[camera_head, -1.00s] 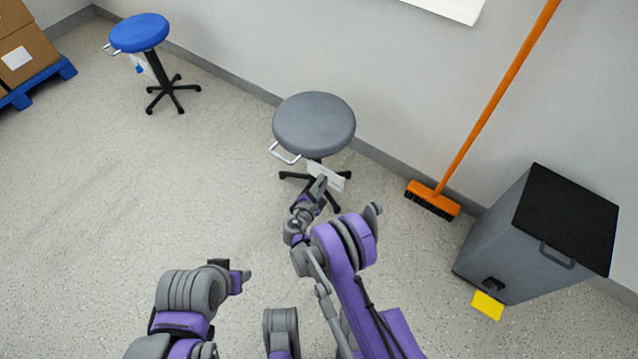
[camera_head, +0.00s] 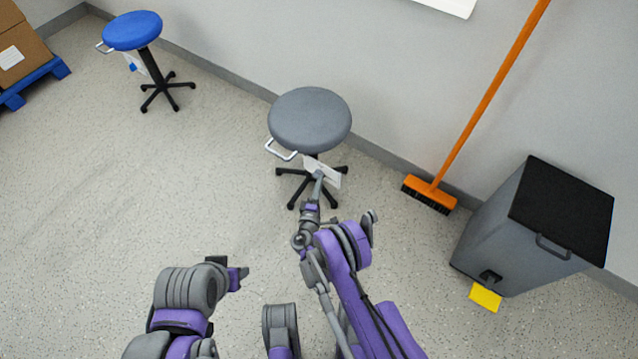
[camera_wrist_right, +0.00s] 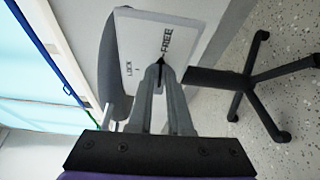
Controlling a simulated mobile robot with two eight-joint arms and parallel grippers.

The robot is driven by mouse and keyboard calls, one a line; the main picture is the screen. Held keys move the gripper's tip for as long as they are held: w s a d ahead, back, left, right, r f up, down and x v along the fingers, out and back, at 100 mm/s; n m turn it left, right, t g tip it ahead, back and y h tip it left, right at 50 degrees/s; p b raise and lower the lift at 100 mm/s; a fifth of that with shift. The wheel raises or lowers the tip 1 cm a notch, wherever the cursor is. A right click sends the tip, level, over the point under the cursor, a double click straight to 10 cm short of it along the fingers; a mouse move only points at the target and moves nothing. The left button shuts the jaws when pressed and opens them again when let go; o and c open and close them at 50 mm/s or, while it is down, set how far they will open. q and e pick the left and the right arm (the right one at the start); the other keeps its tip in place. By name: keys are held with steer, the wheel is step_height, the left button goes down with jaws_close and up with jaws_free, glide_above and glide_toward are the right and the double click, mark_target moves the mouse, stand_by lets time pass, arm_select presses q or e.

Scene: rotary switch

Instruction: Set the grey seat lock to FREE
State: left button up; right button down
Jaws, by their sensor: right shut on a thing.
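The grey stool (camera_head: 310,120) stands near the wall in the head view, with a white plate (camera_head: 324,172) under its seat. In the right wrist view the plate (camera_wrist_right: 185,35) carries the words LOCK and FREE. My right gripper (camera_head: 318,176) is at this plate. In the right wrist view its fingertips (camera_wrist_right: 160,66) are shut on the small dark switch knob (camera_wrist_right: 162,64), mostly hidden between them. The dark tip showing lies by the word FREE, away from LOCK. My left gripper (camera_head: 238,279) is low, away from the stool; its jaw opening is unclear.
A blue stool (camera_head: 132,31) with its own white plate stands at the back left, near boxes (camera_head: 22,50) on a blue pallet. An orange broom (camera_head: 432,192) leans on the wall, and a grey bin (camera_head: 530,235) stands at the right. The floor at left is clear.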

steer(key=shift+f+m, duration=0.15)
steer(key=shift+m, duration=0.25)
steer(key=c, duration=0.8)
jaws_free()
steer(key=shift+c, duration=0.2)
steer(key=shift+s, duration=0.1)
